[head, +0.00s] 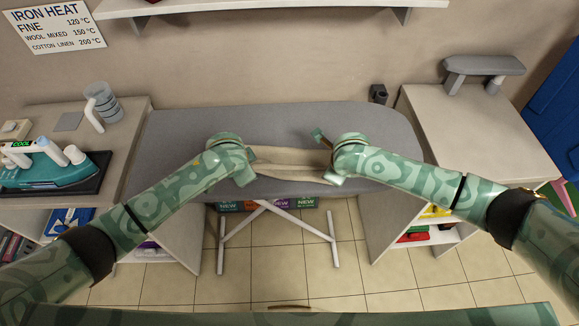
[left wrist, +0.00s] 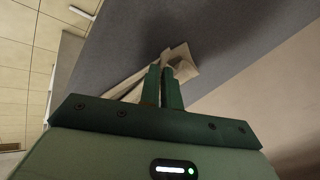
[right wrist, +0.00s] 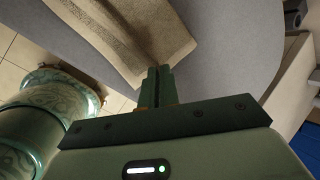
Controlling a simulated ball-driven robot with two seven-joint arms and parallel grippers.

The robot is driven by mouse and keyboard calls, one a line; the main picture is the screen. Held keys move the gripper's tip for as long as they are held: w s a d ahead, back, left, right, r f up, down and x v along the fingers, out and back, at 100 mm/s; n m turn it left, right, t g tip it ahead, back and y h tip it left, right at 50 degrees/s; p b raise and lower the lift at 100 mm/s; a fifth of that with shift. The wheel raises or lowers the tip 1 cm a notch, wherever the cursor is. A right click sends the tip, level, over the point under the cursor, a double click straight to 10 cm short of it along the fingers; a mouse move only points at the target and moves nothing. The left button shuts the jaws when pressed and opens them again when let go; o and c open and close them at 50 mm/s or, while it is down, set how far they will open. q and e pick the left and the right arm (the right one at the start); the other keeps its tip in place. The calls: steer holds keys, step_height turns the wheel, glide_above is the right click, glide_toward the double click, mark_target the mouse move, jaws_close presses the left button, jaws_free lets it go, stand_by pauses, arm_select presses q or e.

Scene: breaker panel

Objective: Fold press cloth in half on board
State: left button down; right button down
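The beige press cloth (head: 290,156) lies on the grey ironing board (head: 300,117), stretched between my two grippers with a crease along its length. My left gripper (left wrist: 168,72) is shut on one end of the cloth, which bunches around its fingertips in the left wrist view (left wrist: 184,64). My right gripper (right wrist: 157,70) is shut at the other end of the cloth (right wrist: 135,30), its fingertips at the near edge; it appears to pinch the cloth. In the head view my wrists hide both ends of the cloth.
A teal iron (head: 48,168) rests on the left side table, near a clear jug (head: 102,103). A small dark cup (head: 378,94) stands by the board's right far corner. A side table (head: 480,130) with a grey sleeve board (head: 484,65) is at right. The board behind the cloth is clear.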

arm_select(q)
steer(key=shift+w+a+f, duration=0.1)
steer(key=shift+a, duration=0.1)
arm_select(e)
steer(key=shift+w+d+f, duration=0.1)
steer(key=shift+d, duration=0.1)
arm_select(q)
steer(key=c, duration=2)
jaws_free()
steer(key=shift+c, duration=0.2)
arm_select(e)
steer(key=c, duration=2.1)
jaws_free()
arm_select(q)
steer(key=o, duration=0.5)
steer(key=shift+s, duration=0.2)
arm_select(e)
steer(key=o, duration=0.5)
steer(key=shift+s, duration=0.2)
arm_select(q)
steer(key=shift+o, duration=1.1)
arm_select(e)
steer(key=shift+o, duration=1.4)
steer(key=shift+a, duration=0.1)
arm_select(q)
steer(key=shift+w+d, duration=0.1)
steer(key=shift+d, duration=0.05)
arm_select(e)
steer(key=shift+w, duration=0.1)
